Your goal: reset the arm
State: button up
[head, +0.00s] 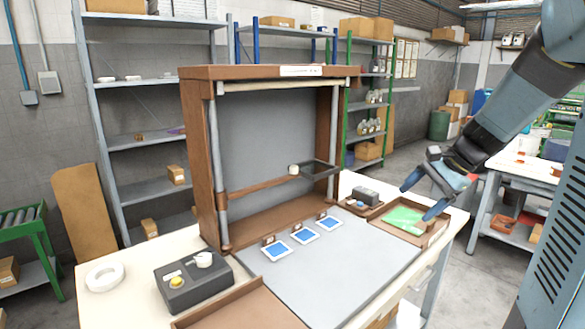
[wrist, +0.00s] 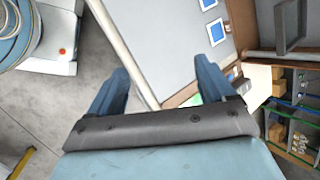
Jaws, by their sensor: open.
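My arm reaches in from the upper right of the head view. My gripper (head: 419,202) points down and left at the table's right side, with its two blue fingers apart and nothing between them. It looks to be above or in front of a brown tray (head: 435,237) with a green pad (head: 404,220); the height gap is hard to tell. In the wrist view, my gripper (wrist: 163,88) shows both fingers spread, with the table edge and grey floor beyond.
A wooden frame (head: 198,160) with a crossbar stands on the table (head: 130,305). Three blue-and-white cards (head: 303,232) lie on the grey mat (head: 345,265). A dark control box (head: 180,295), a white ring (head: 104,277) and a small dark box (head: 366,195) stand around. Shelves line the back.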

jog(key=s+a+r+n+t+h, duration=0.1)
jog(key=s+a+r+n+h, duration=0.1)
jog(key=s+n, duration=0.4)
jog(key=s+a+r+n+t+h, duration=0.1)
jog(key=s+n, duration=0.5)
jog(key=s, duration=0.7)
jog(key=shift+a+r+h, duration=0.85)
jog(key=shift+a+h, duration=0.45)
jog(key=shift+a, duration=0.5)
jog(key=shift+s, duration=0.1)
